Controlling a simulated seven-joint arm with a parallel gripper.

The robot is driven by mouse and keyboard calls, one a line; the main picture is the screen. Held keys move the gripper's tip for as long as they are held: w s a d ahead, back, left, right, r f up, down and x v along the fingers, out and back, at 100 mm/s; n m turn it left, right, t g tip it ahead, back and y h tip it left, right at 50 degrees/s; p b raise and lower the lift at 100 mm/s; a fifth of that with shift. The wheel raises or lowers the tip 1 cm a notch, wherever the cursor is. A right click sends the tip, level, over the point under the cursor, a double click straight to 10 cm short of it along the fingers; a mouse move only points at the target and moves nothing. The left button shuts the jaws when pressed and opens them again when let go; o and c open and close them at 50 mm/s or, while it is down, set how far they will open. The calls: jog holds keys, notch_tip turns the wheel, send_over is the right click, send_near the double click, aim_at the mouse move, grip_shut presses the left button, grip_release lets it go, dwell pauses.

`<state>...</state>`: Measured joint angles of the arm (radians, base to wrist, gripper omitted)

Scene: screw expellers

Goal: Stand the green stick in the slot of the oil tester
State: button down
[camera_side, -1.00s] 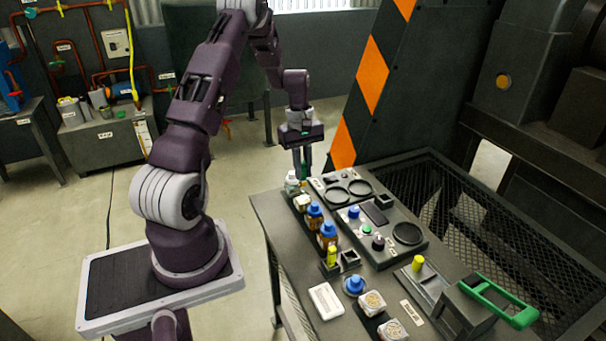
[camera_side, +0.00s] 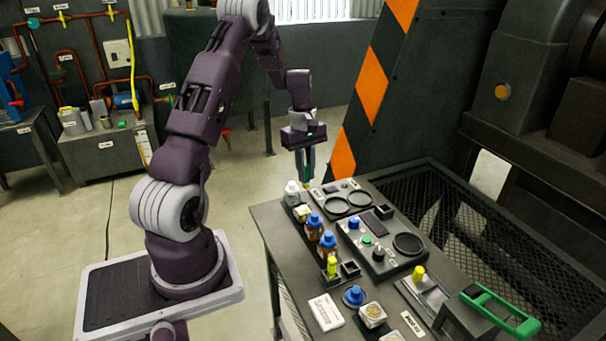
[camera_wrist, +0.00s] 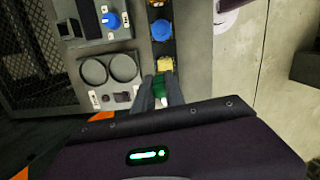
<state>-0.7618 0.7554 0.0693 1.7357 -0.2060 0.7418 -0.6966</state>
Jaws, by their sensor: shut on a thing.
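My gripper (camera_side: 306,178) is shut on the green stick (camera_side: 308,159), at the far left corner of the table. The stick points down between the fingers. In the wrist view my gripper (camera_wrist: 160,92) shows with the green stick (camera_wrist: 159,82) between its fingers, partly hidden by them. A dark panel (camera_side: 408,261) on the table carries a blue knob, a green button, a dark rectangle and a round ring. I cannot tell which part is the oil tester or its slot, as the labels are too small to read.
A row of bottles with blue caps (camera_side: 314,219) and a pale-capped bottle (camera_side: 292,187) stands along the left edge. A panel with two rings (camera_side: 333,207) lies behind. A green handle (camera_side: 500,312) is at front right.

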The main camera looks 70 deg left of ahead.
jog(key=w+d+n+t+y, duration=0.1)
jog(key=w+d+n, duration=0.5)
jog(key=w+n, duration=0.3)
jog(key=w+d+n, duration=0.5)
jog(key=w+n, duration=0.3)
jog(key=w, duration=0.3)
jog(key=shift+s+d+f, duration=0.15)
jog(key=shift+f, duration=2.05)
jog(key=shift+f, duration=0.55)
jog(key=shift+f, duration=0.8)
jog(key=shift+f, duration=0.1)
jog(key=shift+f, duration=0.45)
jog(key=shift+f, duration=0.1)
jog(key=c, duration=1.3)
grip_release()
